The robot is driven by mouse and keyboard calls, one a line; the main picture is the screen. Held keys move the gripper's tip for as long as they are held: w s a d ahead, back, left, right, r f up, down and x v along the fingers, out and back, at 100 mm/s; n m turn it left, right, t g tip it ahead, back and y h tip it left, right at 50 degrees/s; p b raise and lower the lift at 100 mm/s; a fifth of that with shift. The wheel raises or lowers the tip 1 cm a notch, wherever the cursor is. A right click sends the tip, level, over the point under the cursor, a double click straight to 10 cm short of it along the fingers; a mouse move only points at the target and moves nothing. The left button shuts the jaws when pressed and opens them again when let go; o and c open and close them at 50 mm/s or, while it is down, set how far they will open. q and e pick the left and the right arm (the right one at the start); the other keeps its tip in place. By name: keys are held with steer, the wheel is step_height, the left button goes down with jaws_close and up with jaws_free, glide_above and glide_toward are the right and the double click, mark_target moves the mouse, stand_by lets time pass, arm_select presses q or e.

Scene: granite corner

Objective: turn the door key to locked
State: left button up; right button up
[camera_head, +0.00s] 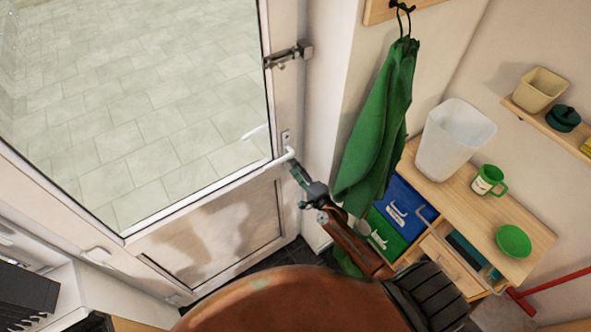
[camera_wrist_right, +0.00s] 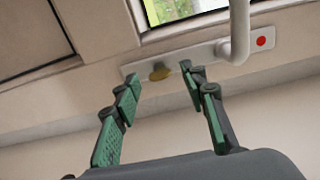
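The white door (camera_head: 215,205) has a large glass pane and a lever handle (camera_head: 290,152). In the right wrist view, a light lock plate (camera_wrist_right: 200,60) carries the white handle (camera_wrist_right: 238,35) and a red dot (camera_wrist_right: 262,41). The small brass key (camera_wrist_right: 160,72) is at the plate's other end. My right gripper (camera_wrist_right: 159,82) is open, its green-padded fingers on either side of the key as seen; touching cannot be told. In the head view my right gripper (camera_head: 300,175) is just below the handle, and the key is not discernible. My left gripper is out of view.
A metal bolt (camera_head: 288,55) is higher on the door's edge. A green cloth (camera_head: 380,120) hangs to the right. Beyond it, a wooden bench (camera_head: 460,165) holds a white bin (camera_head: 450,140), a green mug (camera_head: 487,180) and a green bowl (camera_head: 513,241).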

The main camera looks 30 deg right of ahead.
steer(key=s+d, duration=0.1)
steer(key=s, duration=1.1)
steer(key=shift+d, duration=0.15)
steer(key=s+d+f+n+g+b, duration=0.1)
steer(key=s+f+n+g+b, duration=0.3)
steer(key=f, duration=0.9)
steer(key=s+d+f+n+g+h+p, duration=0.15)
steer(key=s+f, duration=0.45)
steer(key=f, duration=0.6)
steer(key=s+d+f+n+g+b, duration=0.1)
steer(key=s+f+n+g+b, duration=0.3)
steer(key=f, duration=0.9)
steer(key=s+a+f+n+g+b, duration=0.1)
steer(key=s+f+n+g, duration=0.1)
steer(key=s+f, duration=0.5)
steer(key=s+a+f+n+g+b, duration=0.1)
steer(key=s+a+f+n+g, duration=0.1)
steer(key=s+f, duration=0.6)
steer(key=s+a+f+n+g+b, duration=0.1)
steer(key=s+f+n+g, duration=0.2)
steer(key=s, duration=1.5)
step_height(320, 180, down, 4)
steer(key=shift+a+f+n, duration=0.2)
steer(key=shift+a+n, duration=0.15)
steer(key=shift+n, duration=0.7)
